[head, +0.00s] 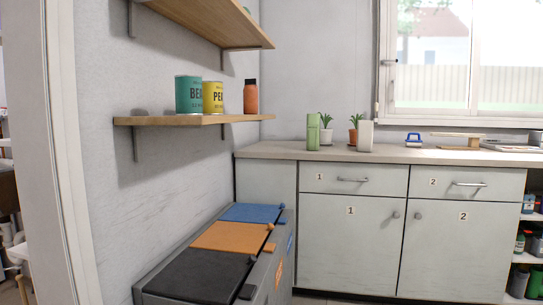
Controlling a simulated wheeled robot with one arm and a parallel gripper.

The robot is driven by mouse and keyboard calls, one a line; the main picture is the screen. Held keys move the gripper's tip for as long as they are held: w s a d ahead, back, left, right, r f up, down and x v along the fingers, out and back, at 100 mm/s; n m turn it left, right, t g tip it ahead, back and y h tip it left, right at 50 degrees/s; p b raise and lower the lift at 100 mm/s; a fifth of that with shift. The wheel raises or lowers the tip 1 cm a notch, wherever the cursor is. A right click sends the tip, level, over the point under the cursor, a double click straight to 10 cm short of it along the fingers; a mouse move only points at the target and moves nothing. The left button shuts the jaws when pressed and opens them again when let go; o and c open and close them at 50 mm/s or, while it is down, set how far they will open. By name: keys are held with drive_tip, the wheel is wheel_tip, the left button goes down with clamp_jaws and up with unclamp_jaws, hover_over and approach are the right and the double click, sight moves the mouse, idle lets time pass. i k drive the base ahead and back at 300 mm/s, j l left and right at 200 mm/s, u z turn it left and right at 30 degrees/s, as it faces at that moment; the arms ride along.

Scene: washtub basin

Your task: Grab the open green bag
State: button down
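A light green upright pack (313,132), likely the green bag, stands on the left end of the countertop (275,151). It is too small in the head view to tell whether its top is open. A potted plant (326,134) stands right beside it and overlaps it closely in the picture. My gripper is not in view.
A second potted plant (352,134) and a white pack (365,136) stand further right. Bins with black, orange and blue lids (232,237) stand left of the cabinets. A wall shelf (160,121) holds cans and a bottle. Cabinet doors (350,244) are shut.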

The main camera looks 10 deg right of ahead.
sight(313, 121)
drive_tip(key=i+l+u, duration=0.1)
drive_tip(key=i+l, duration=0.35)
drive_tip(key=i+l+u, duration=0.15)
drive_tip(key=i+l, duration=0.3)
drive_tip(key=l, duration=0.2)
drive_tip(key=i+l+u, duration=0.1)
drive_tip(key=i+l, duration=0.35)
drive_tip(key=l, duration=0.15)
